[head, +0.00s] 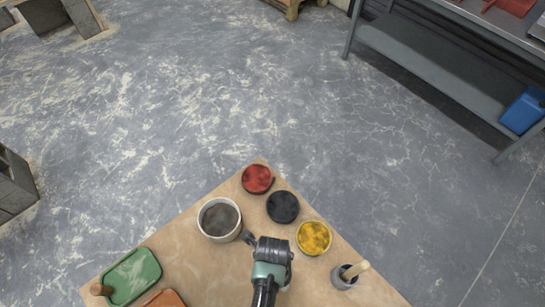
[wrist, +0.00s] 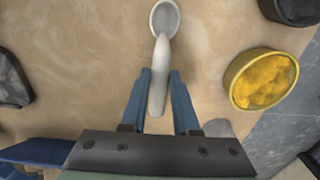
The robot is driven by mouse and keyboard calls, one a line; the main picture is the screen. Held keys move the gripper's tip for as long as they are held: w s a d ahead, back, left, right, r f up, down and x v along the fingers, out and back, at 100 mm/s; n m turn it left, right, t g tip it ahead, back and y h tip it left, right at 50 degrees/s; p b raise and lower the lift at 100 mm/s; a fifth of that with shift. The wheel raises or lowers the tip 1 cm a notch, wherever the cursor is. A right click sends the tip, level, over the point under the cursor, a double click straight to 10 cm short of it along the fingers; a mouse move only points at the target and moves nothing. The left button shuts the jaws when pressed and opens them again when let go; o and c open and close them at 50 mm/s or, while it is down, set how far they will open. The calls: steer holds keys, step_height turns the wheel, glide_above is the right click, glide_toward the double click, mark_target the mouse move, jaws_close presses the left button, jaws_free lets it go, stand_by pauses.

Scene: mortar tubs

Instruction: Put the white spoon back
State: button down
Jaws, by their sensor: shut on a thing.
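The white spoon (wrist: 158,75) shows in the wrist view, with its pale bowl at the top edge and its handle running down between the blue fingers. My gripper (wrist: 160,78) is shut on its handle. In the head view my gripper (head: 270,248) is over the table, right of the grey-filled tub and left of the yellow tub. I cannot make out the spoon there. The yellow tub (head: 314,238) also shows at the right of the wrist view (wrist: 262,79). Bare tabletop lies behind the spoon; its height above it is unclear.
A red tub (head: 257,179), a black tub (head: 283,207) and a white-rimmed tub of grey stuff (head: 204,231) stand on the wooden table (head: 180,238). A grey cup (head: 339,281) with a wooden handle stands at the right, a green tray (head: 133,276) at the left.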

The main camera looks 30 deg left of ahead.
steer(key=shift+f, duration=0.4)
steer(key=c, duration=0.6)
jaws_free()
step_height(320, 180, up, 13)
steer(key=shift+b, duration=0.45)
